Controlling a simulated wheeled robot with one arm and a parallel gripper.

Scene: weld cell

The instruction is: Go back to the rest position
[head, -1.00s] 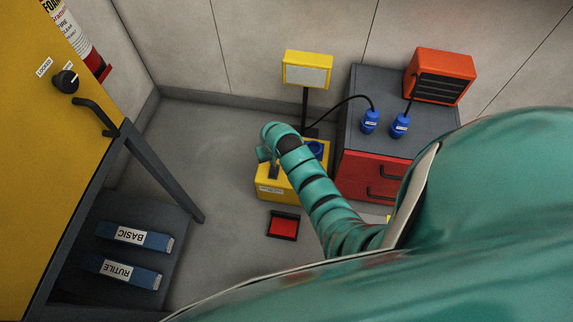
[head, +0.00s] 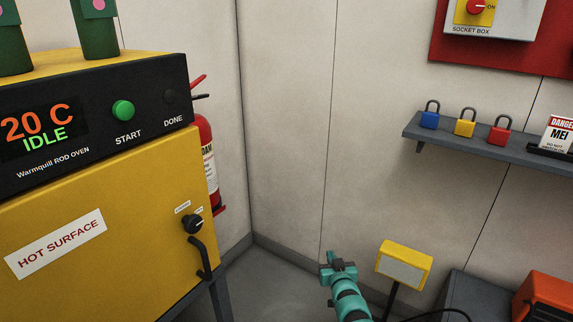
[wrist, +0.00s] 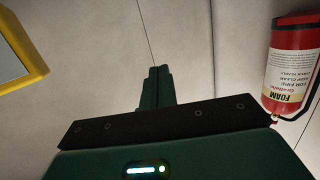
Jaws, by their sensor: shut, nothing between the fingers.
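My gripper (head: 338,268) shows at the bottom centre of the head view, on the end of my teal arm, raised in front of the bare wall corner. In the wrist view its dark fingers (wrist: 158,86) are together and empty, pointing at the pale wall panels. Nothing touches the fingers. Most of my arm below the wrist is out of the head view.
The yellow rod oven (head: 100,215) stands at left, reading 20 C and IDLE. A fire extinguisher (head: 205,165) hangs behind it. A shelf (head: 480,145) with padlocks is at right, and an orange box (head: 545,300) below.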

